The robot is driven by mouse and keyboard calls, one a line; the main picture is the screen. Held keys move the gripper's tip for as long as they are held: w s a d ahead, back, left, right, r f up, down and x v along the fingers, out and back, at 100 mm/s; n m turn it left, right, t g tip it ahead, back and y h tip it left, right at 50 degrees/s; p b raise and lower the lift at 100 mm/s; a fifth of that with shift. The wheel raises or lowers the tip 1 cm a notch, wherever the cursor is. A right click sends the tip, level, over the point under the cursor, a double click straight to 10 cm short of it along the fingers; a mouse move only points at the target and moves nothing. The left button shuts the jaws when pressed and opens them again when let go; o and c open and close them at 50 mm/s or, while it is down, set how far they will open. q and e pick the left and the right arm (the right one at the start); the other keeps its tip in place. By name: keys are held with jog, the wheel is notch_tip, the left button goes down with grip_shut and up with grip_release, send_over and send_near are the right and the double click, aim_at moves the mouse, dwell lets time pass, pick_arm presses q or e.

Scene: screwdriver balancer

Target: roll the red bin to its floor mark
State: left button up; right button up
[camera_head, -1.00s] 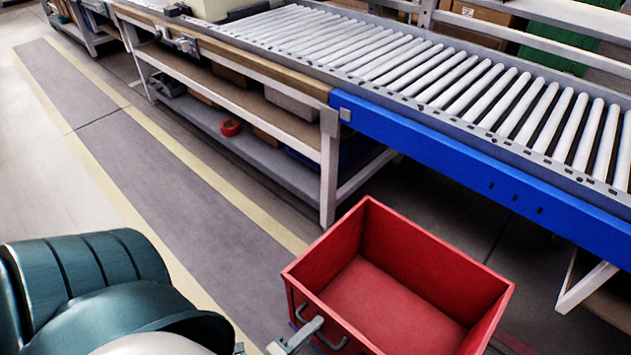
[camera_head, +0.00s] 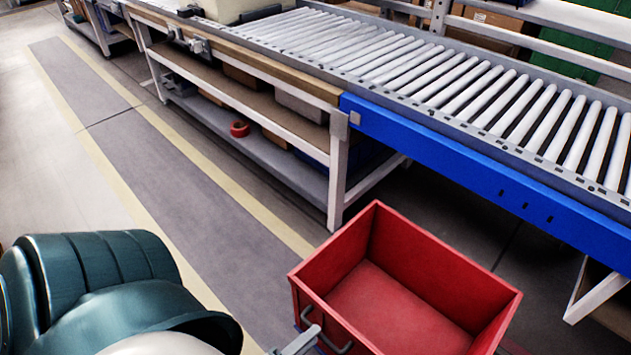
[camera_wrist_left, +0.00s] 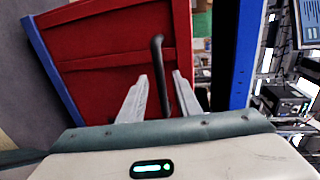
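The red bin (camera_head: 420,285) stands on the floor at the lower right of the head view, open-topped and empty inside where I can see. Its near side is cut off by the frame. A grey bar handle (camera_head: 338,350) is on its left side. My left gripper (camera_head: 303,340) is at this handle. In the left wrist view the fingers of my left gripper (camera_wrist_left: 158,88) stand apart with the dark handle bar (camera_wrist_left: 158,55) between them and gaps beside it. The bin's red wall (camera_wrist_left: 105,55) is just beyond. My right gripper is not in view.
A roller conveyor (camera_head: 450,80) with a blue side rail (camera_head: 440,140) runs behind the bin. A shelved bench (camera_head: 250,135) stands left of it. A grey floor lane (camera_head: 130,155) with yellow edges lies clear on the left. A faint reddish strip (camera_head: 512,347) shows right of the bin.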

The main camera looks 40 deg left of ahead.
pick_arm(q)
jog(key=v, duration=1.4)
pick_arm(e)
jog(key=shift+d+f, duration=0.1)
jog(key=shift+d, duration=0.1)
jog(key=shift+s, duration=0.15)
pick_arm(q)
jog(key=shift+w+d, duration=0.1)
